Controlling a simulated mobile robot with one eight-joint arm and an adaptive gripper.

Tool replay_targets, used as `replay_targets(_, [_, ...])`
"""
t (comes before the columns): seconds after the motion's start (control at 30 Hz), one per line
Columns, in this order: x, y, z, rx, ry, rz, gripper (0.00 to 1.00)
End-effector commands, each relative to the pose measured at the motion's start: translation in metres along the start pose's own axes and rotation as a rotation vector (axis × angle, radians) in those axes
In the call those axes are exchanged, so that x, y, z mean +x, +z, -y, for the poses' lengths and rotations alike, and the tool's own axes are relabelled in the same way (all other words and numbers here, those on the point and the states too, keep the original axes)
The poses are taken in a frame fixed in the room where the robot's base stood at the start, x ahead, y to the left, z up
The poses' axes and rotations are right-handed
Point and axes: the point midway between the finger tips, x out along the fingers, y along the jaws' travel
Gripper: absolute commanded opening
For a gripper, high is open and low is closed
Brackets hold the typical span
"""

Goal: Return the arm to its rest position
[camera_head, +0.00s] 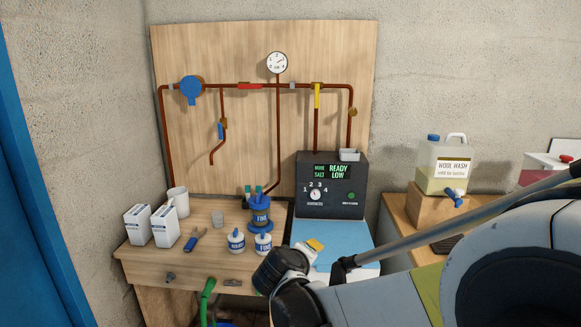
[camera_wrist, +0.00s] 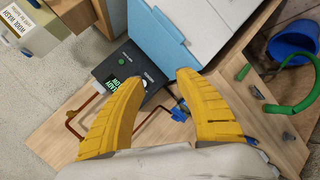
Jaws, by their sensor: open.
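My gripper (camera_wrist: 161,78) shows in the wrist view as two yellow ribbed fingers spread apart with nothing between them. In the head view my gripper (camera_head: 315,244) shows only as a small yellow finger part in front of the blue-topped softener unit (camera_head: 332,239). My arm stretches in from the lower right of the head view. In the wrist view the unit's blue lid (camera_wrist: 168,38) and dark control box (camera_wrist: 122,66) lie beyond the fingertips. The box's display reads "READY LOW" in the head view. I cannot tell the gap between the fingers and the unit.
A wooden bench (camera_head: 150,259) holds white cartons (camera_head: 138,225), a mug (camera_head: 179,201), pliers (camera_head: 194,239), small bottles (camera_head: 236,240) and a blue canister (camera_head: 260,212). Copper pipes (camera_head: 220,87) run on the back board. A wool wash jug (camera_head: 446,165) stands right. A blue bucket (camera_wrist: 292,45) shows too.

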Motion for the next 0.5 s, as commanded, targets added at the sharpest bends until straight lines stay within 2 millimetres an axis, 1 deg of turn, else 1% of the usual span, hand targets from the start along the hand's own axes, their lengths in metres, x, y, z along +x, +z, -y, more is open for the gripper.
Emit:
replay_targets(0.03, [-0.012,0.024,-0.017,0.054,-0.032,0.030,0.40])
replay_targets(0.07, [-0.020,0.037,-0.025,0.088,-0.054,0.045,0.40])
replay_targets(0.1, [-0.030,0.054,-0.033,0.133,-0.082,0.064,0.40])
replay_targets(0.23, [-0.067,0.109,-0.050,0.284,-0.169,0.121,0.40])
replay_targets(0.27, [-0.076,0.121,-0.051,0.319,-0.189,0.132,0.40])
replay_targets(0.3, [-0.089,0.137,-0.052,0.368,-0.215,0.147,0.40])
replay_targets(0.37, [-0.108,0.160,-0.052,0.441,-0.252,0.167,0.40])
replay_targets(0.4, [-0.120,0.174,-0.049,0.491,-0.277,0.179,0.40])
replay_targets(0.5, [-0.150,0.207,-0.039,0.612,-0.333,0.203,0.40])
